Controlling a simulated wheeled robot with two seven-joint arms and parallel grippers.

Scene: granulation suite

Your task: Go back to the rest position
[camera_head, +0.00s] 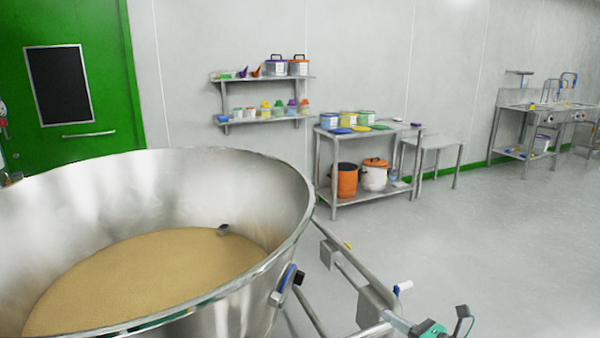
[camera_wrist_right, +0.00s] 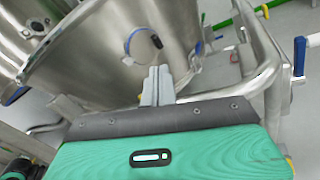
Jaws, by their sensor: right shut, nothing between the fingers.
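My right gripper (camera_head: 392,318) is low at the right of the head view, beside a steel frame and right of the big steel bowl. Its body is teal. In the right wrist view its two grey fingers (camera_wrist_right: 157,84) are together with nothing between them. Behind them is the bowl's outer wall (camera_wrist_right: 185,25); I cannot tell how wide the gap is. My left gripper is not in view.
The steel bowl (camera_head: 270,205) holds tan powder (camera_head: 150,270). A tubular frame (camera_head: 345,265) with a white-and-blue handle (camera_head: 402,288) runs close to my right gripper. A steel table (camera_head: 365,135) and wall shelf (camera_head: 262,78) stand behind. Floor on the right (camera_head: 510,240) is clear.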

